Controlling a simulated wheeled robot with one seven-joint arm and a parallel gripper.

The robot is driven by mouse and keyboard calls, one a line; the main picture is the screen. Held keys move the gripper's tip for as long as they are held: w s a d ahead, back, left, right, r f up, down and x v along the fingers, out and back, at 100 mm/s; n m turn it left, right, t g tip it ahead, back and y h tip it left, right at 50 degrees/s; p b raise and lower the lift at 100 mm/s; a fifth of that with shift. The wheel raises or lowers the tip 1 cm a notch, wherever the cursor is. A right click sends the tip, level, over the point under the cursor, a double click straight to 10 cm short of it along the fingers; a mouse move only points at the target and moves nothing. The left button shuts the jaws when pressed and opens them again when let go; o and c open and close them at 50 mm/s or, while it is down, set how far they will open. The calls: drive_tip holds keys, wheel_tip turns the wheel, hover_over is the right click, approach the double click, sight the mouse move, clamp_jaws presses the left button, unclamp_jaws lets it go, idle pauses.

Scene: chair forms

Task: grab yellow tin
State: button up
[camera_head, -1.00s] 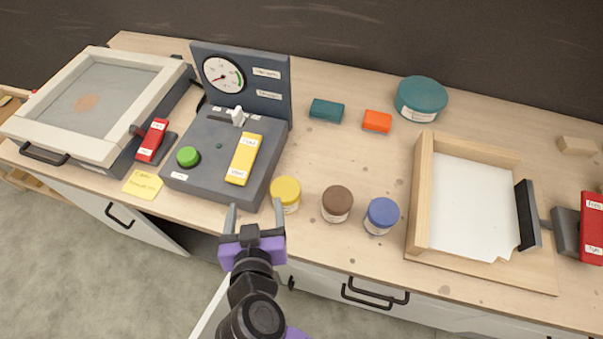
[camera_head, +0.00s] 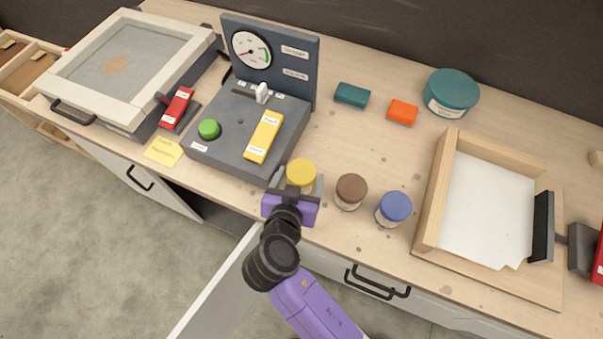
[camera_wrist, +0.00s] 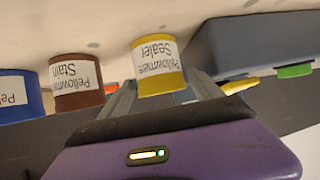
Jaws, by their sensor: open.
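The yellow tin (camera_head: 301,172) stands upright near the front edge of the bench, just right of the grey control box. Its white label reads "Pellowmere Sealer", upside down in the wrist view (camera_wrist: 158,67). My gripper (camera_head: 296,184) is open, with its fingers on either side of the tin. In the wrist view the two fingers (camera_wrist: 160,92) reach forward beside the tin. Contact between fingers and tin cannot be made out. The lower part of the tin is hidden behind my gripper in the head view.
A brown tin (camera_head: 351,190) and a blue tin (camera_head: 394,208) stand close on the right. The grey control box (camera_head: 228,150) with a yellow handle is close on the left. A wooden tray (camera_head: 432,205) lies farther right. A cabinet door (camera_head: 222,290) hangs open below.

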drive_tip(key=shift+x, duration=0.95)
drive_tip(key=c, duration=1.3)
